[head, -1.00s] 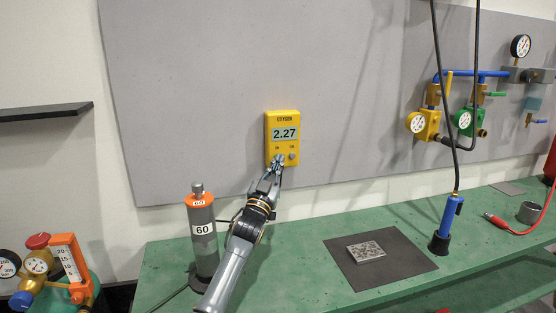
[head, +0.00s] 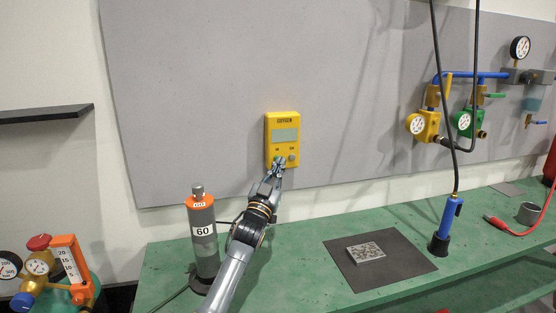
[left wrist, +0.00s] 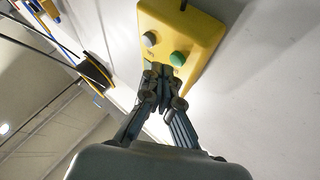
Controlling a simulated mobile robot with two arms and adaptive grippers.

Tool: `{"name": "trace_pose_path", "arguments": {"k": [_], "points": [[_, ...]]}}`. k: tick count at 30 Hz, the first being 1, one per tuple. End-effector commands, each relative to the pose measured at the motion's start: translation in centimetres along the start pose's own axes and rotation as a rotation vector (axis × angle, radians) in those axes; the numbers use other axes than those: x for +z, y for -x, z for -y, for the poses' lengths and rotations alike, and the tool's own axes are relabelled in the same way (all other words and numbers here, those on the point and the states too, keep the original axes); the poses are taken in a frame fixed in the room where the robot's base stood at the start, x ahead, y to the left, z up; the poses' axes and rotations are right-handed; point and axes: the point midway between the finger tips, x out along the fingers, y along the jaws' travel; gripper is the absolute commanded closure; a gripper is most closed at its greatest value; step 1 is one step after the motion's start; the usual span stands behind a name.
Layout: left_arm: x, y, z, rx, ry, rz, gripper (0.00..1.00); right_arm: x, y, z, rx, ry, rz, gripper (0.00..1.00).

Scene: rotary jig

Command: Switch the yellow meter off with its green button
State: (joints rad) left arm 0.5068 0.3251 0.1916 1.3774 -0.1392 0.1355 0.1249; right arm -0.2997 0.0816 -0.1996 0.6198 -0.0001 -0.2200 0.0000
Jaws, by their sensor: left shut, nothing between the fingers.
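The yellow meter (head: 283,121) hangs on the grey wall panel and its display (head: 285,135) is blank. My left gripper (head: 278,162) is shut and empty, with its fingertips at the lower left of the meter's face. In the head view the gripper covers the green button. The left wrist view shows the green button (left wrist: 178,58) just beyond the fingertips (left wrist: 160,70), and a grey button (left wrist: 150,39) beside it. I cannot tell whether the fingertips touch the meter. My right gripper is not in view.
A grey cylinder marked 60 (head: 204,243) stands on the green bench (head: 300,250) close to my left arm. A dark mat (head: 400,268) with a metal block (head: 366,252) and a blue tool (head: 447,222) on a cable are to the right. Valves and gauges (head: 428,125) are on the panel.

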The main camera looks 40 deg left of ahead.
Motion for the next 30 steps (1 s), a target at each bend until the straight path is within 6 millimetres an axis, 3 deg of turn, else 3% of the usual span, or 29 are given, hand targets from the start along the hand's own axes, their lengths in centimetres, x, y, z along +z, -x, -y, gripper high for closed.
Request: {"name": "trace_pose_path", "arguments": {"k": [21, 30], "points": [[-3.0, 4.0, -2.9, 0.000, 0.001, 0.001, 1.00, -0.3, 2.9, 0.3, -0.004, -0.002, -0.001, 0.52], [-3.0, 4.2, -3.0, 0.000, 0.000, 0.000, 1.00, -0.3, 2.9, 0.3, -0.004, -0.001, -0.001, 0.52]]}}
